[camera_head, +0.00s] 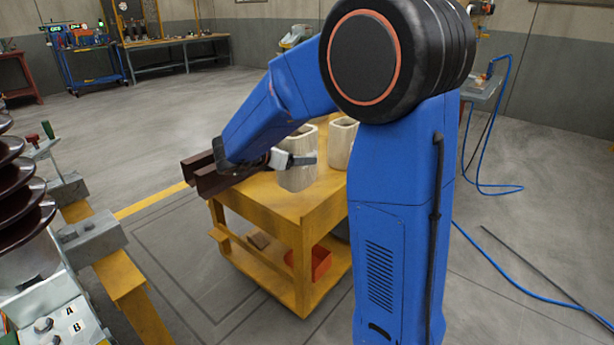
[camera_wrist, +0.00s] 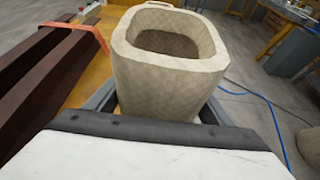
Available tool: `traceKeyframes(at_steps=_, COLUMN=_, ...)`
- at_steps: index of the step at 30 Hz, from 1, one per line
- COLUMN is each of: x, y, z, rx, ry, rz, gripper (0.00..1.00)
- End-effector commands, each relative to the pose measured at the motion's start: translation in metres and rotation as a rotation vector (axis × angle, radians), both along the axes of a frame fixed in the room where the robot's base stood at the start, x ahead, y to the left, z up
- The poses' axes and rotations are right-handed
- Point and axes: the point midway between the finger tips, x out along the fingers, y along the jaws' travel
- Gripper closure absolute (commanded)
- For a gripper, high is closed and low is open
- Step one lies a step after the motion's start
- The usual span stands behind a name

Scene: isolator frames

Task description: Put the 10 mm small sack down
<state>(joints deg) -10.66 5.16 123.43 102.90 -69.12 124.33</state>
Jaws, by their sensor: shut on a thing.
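A beige, open-topped sack (camera_head: 297,178) is between the fingers of my gripper (camera_head: 291,160) over the yellow cart top (camera_head: 265,198). In the wrist view the sack (camera_wrist: 165,85) stands upright, its open mouth facing up, with the dark fingers on both sides of its lower part. My gripper (camera_wrist: 158,108) is shut on it. The sack's base is at or close to the cart top; I cannot tell whether it touches. A second similar sack (camera_head: 340,150) stands on the cart to the right, partly hidden by my arm.
Dark brown bars (camera_head: 204,176) lie at the cart's left edge; in the wrist view an orange strap (camera_wrist: 88,30) crosses them. A red bin (camera_head: 320,262) is on the lower shelf. A ribbed brown insulator (camera_head: 22,190) stands at left. A blue hose (camera_head: 530,285) lies on the floor.

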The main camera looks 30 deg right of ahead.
Motion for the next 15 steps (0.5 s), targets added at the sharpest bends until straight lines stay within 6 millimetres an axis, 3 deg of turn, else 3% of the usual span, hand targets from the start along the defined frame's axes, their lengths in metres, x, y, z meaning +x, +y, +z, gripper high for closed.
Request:
traceKeyframes(at_steps=4, x=0.0, y=0.0, z=-0.024, rx=-0.001, ry=0.003, rz=0.0, gripper=0.49)
traceKeyframes(at_steps=15, x=0.0, y=0.0, z=-0.055, rx=0.0, ry=0.003, rz=0.001, gripper=0.49)
